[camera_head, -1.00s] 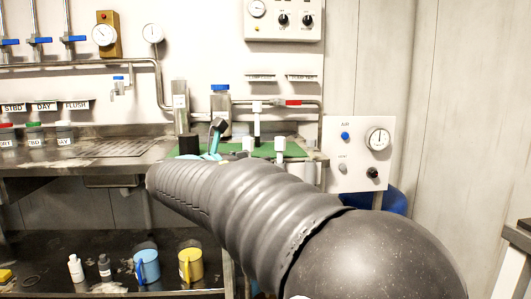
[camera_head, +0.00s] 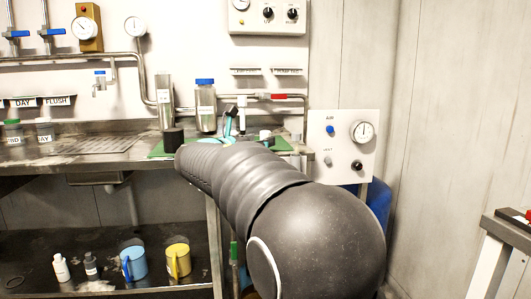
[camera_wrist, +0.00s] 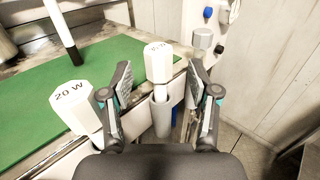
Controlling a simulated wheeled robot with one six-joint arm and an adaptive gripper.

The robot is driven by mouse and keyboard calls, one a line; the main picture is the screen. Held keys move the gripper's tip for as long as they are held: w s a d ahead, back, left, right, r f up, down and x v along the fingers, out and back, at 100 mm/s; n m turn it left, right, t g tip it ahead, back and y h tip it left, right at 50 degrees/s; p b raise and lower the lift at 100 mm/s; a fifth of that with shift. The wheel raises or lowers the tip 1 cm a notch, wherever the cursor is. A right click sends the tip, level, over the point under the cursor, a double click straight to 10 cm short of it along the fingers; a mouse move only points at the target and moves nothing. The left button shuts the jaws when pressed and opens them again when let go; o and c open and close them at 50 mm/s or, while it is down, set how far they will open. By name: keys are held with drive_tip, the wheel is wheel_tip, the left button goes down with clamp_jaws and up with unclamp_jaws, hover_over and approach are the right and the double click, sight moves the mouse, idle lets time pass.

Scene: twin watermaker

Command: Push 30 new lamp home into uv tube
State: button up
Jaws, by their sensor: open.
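The new lamp (camera_wrist: 157,64) has a white hexagonal cap with a blurred label, likely 30 W, in the wrist view. It stands nearly upright, its narrow stem going down into the grey uv tube (camera_wrist: 162,113); the cap sits above the tube's mouth with stem showing between. My gripper (camera_wrist: 159,88) is open, one finger on each side of the lamp, with gaps to both. A second white cap marked 20 W (camera_wrist: 80,106) stands left of my left finger. In the head view my gripper (camera_head: 229,125) is mostly hidden behind my arm.
A green mat (camera_wrist: 95,90) covers the bench top, with a dark-ended white rod (camera_wrist: 62,32) standing on it. A grey-capped post (camera_wrist: 203,40) is close behind my right finger. In the head view a blue-lidded bottle (camera_head: 205,108) and a steel cylinder (camera_head: 165,105) stand left of my gripper.

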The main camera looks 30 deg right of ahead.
sight(262, 138)
drive_tip(key=x, duration=0.3)
drive_tip(key=shift+w+d, duration=0.15)
drive_tip(key=shift+d, duration=0.1)
clamp_jaws()
drive_tip(key=shift+r, duration=0.15)
wheel_tip(262, 138, up, 18)
drive_tip(key=p, duration=0.4)
idle(0.3)
